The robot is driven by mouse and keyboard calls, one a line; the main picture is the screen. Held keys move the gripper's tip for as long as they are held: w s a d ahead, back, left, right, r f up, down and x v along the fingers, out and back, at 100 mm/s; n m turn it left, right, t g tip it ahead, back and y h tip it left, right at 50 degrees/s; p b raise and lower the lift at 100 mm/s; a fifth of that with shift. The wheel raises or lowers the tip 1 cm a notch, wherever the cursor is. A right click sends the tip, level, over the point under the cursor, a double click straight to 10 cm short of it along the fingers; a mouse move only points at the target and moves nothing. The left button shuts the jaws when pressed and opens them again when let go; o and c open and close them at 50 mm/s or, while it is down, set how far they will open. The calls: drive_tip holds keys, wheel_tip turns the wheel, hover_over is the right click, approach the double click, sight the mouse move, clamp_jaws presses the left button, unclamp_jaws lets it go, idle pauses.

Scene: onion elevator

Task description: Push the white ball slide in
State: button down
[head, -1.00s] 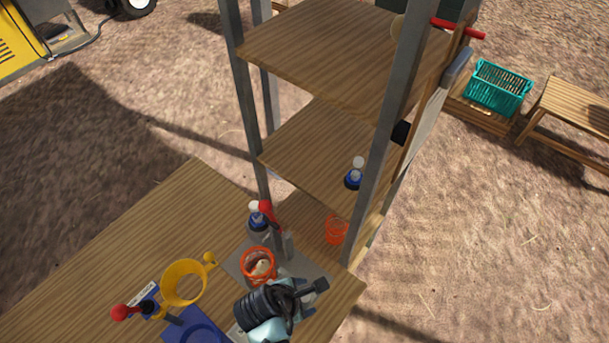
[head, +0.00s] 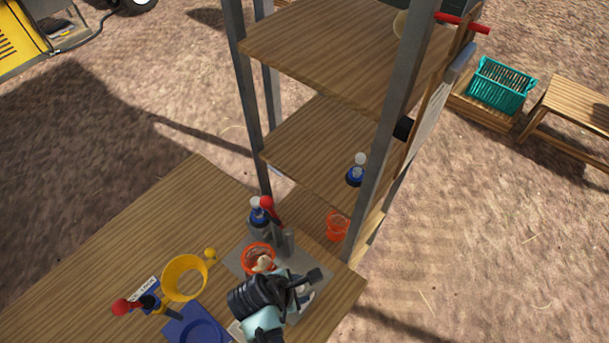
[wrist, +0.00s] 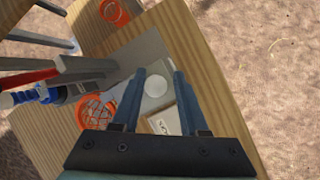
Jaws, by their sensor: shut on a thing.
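The white ball (wrist: 156,85) of the slide shows between my fingers in the wrist view, over a grey plate (wrist: 150,48). My gripper (wrist: 159,74) points down at the plate, with a finger on each side of the ball, and is shut on it. In the head view my gripper (head: 308,285) is low over the near right part of the wooden table, and its body hides much of the slide. How far in the slide sits cannot be told.
An orange net basket (head: 246,262) with pale contents stands just left of my gripper. Another orange basket (head: 337,227) stands farther back. A yellow ring (head: 165,279) is at left.

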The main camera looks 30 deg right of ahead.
drive_tip(key=shift+w+a+r+b, duration=0.1)
drive_tip(key=shift+w+a+b, duration=0.15)
drive_tip(key=shift+w, duration=0.6)
drive_tip(key=shift+w+a+r+b, duration=0.1)
drive_tip(key=shift+w+a, duration=0.15)
drive_tip(key=shift+w, duration=0.55)
drive_tip(key=shift+c, duration=1.8)
unclamp_jaws()
drive_tip(key=shift+f, duration=0.1)
wheel_tip(320, 180, up, 6)
drive_tip(key=p, duration=0.7)
drive_tip(key=shift+s, duration=0.1)
